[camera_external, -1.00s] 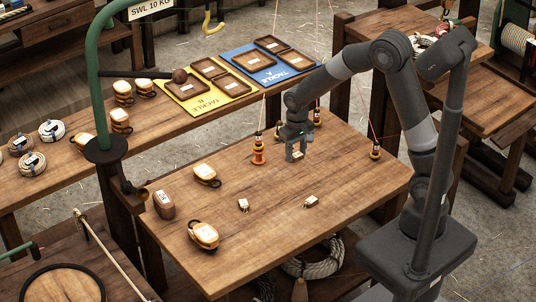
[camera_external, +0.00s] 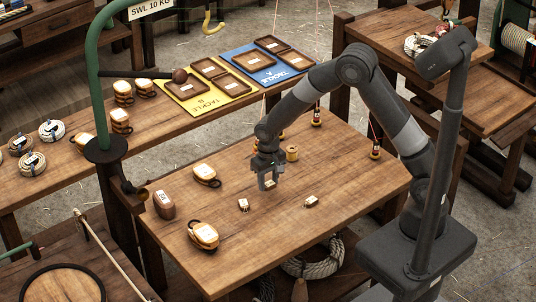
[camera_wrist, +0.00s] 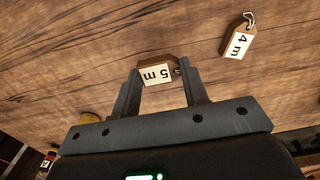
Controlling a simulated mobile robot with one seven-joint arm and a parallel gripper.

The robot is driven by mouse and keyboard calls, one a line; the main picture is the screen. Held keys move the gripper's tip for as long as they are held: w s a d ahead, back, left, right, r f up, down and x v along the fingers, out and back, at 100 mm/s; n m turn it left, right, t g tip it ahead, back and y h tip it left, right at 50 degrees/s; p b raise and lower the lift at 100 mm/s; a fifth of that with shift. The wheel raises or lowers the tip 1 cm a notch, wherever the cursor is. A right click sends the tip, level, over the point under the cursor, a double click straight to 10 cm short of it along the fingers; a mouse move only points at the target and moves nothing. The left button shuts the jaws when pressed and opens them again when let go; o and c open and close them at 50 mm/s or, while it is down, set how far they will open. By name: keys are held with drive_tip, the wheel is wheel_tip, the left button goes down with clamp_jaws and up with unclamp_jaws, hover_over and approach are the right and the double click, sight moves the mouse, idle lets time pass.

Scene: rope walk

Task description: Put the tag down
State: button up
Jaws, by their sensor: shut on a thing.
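My gripper (camera_external: 268,184) is over the middle of the wooden table (camera_external: 340,170), shut on a small tag. In the wrist view the held tag (camera_wrist: 158,73) reads "5 m" and sits between the fingertips; I cannot tell how far it is above the wood. Another tag reading "4 m" (camera_wrist: 237,40) lies on the table, apart from the gripper. In the external view two small tags lie on the table in front of my gripper, one to the left (camera_external: 243,205) and one to the right (camera_external: 311,202).
Pulley blocks lie on the table at left (camera_external: 206,175) and front left (camera_external: 203,235), beside a brown block (camera_external: 163,204). A spool (camera_external: 292,153) and corded weights (camera_external: 375,150) stand at the back. The table's right part is clear.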

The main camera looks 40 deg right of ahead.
sight(269, 184)
drive_tip(key=shift+f, duration=1.4)
drive_tip(key=shift+f, duration=0.1)
drive_tip(key=o, duration=0.9)
wheel_tip(269, 184, up, 12)
drive_tip(key=shift+d+r, duration=0.1)
drive_tip(key=shift+r, duration=0.15)
